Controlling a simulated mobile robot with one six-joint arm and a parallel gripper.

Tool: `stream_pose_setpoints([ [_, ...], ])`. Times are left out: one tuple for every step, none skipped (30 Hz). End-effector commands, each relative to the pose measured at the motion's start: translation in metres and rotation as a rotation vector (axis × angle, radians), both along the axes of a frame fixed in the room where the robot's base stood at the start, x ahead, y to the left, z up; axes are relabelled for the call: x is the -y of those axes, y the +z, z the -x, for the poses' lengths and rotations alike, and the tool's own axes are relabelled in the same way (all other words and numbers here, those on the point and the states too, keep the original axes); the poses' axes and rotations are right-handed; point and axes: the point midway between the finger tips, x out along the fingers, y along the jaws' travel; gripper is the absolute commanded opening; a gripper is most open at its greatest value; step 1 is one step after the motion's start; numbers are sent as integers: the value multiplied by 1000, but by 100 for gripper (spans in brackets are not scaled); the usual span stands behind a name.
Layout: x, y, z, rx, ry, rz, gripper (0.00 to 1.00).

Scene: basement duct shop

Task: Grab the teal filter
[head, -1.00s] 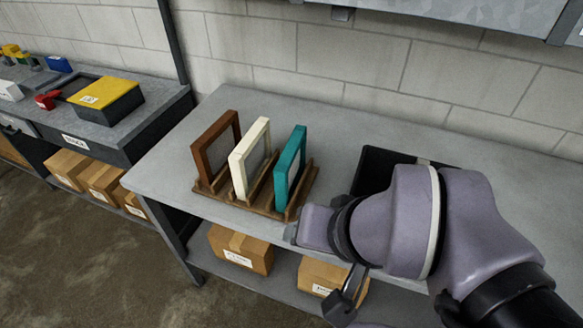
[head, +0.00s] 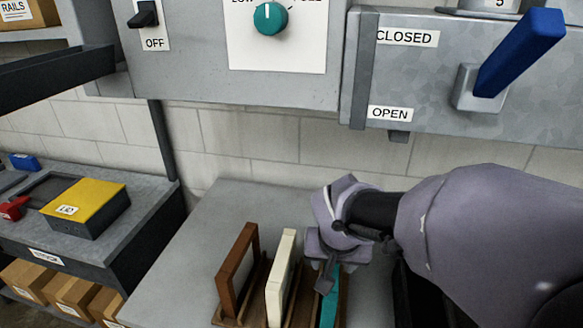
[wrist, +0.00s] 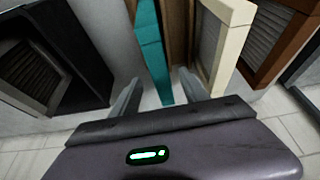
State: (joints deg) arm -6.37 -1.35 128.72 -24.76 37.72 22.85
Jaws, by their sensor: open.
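The teal filter (head: 329,302) stands upright in the wooden rack, to the right of the cream filter. Its lower part is cut off by the frame in the head view. My gripper (head: 326,276) is at the teal filter's top and partly covers it. In the wrist view the teal filter (wrist: 151,48) reaches in between the two spread fingers of my gripper (wrist: 160,79). There are gaps on both sides, and the filter looks closer to the right finger. My gripper is open and holds nothing.
The cream filter (head: 281,278) and brown filter (head: 238,272) stand close on the left in the rack. A black bin (wrist: 92,88) with a ribbed grey thing inside is beside the teal filter. Above hang a duct with a blue lever (head: 519,52) and a box with a teal knob (head: 270,18).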

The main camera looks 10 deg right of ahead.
Motion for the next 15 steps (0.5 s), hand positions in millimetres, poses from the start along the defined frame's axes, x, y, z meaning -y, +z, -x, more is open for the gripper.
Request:
stream_pose_setpoints([
  [1,-15,-4,-3,-1,0,53],
  [2,-20,-6,-2,-1,-1,53],
  [2,-25,-9,-1,-1,-1,53],
  [3,-28,-10,-1,-2,-1,53],
  [3,-30,-11,0,-1,0,53],
  [4,-33,-13,0,-1,-1,53],
  [5,-37,-15,0,-1,-2,53],
  [6,-42,-18,-1,-2,-1,53],
  [7,-51,-22,-1,-2,-1,53],
  [9,-56,-25,-1,-2,-1,53],
  [10,-62,-28,-2,-2,-1,53],
  [11,-68,-31,-1,-1,-1,53],
  [11,-72,-33,-1,-1,-1,53],
  [11,-75,-34,-1,-1,-2,53],
  [12,-77,-35,0,-1,-2,53],
])
